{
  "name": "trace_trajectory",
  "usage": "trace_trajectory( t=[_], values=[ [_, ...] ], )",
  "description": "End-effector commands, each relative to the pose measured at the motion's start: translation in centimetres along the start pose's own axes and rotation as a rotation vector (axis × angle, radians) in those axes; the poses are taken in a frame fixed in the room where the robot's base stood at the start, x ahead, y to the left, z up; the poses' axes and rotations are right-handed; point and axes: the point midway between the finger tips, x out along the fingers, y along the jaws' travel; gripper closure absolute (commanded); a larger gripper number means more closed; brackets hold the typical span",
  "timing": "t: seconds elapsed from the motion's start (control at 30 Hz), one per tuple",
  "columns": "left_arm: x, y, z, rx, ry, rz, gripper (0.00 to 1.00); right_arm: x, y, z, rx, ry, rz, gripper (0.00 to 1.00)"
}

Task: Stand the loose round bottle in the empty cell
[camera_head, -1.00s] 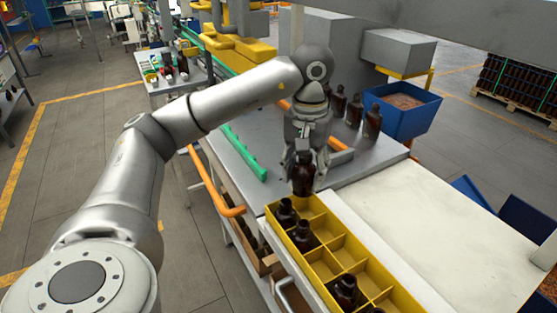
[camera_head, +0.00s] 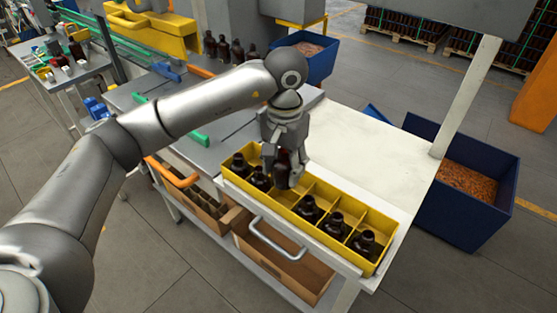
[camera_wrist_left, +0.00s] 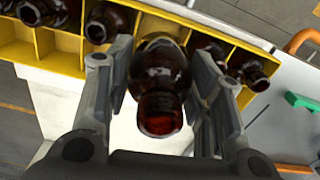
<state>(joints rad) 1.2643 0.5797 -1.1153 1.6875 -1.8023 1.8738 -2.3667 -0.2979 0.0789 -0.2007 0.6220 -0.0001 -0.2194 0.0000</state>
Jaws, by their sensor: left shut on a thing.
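My left gripper (camera_head: 284,178) is shut on a dark amber round bottle (camera_head: 283,160) and holds it upright over the yellow divided crate (camera_head: 290,217). In the left wrist view the held bottle (camera_wrist_left: 160,80) sits between the two fingers, with the crate (camera_wrist_left: 70,45) behind it. Bottles stand in the crate's front row on both sides of the held one, such as one (camera_head: 262,178) to its left and one (camera_head: 308,209) to its right. The gripper hides the cell under the held bottle, so its depth there cannot be told. My right gripper is not in view.
Several cells in the crate's back row look empty. Several bottles (camera_head: 223,48) stand on the grey bench behind. A white tabletop (camera_head: 370,150) beside the crate is clear. A blue bin (camera_head: 462,215) stands at the right, and a cardboard box (camera_head: 280,262) sits below.

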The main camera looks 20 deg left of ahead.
Motion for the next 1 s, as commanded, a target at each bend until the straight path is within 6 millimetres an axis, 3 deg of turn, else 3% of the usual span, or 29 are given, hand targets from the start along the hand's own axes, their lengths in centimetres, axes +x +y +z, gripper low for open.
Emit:
trace_trajectory(
  t=[0.27, 0.6, 1.0],
  values=[
    [2.6, 0.0, 0.1, -0.002, -0.001, 0.001, 0.78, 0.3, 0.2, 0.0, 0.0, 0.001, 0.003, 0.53],
    [6.1, -0.1, 0.0, -0.002, 0.002, 0.0, 0.78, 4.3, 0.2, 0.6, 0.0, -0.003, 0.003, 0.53],
    [7.1, -0.1, 0.0, -0.002, 0.001, 0.0, 0.78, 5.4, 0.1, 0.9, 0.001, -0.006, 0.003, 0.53]
  ],
)
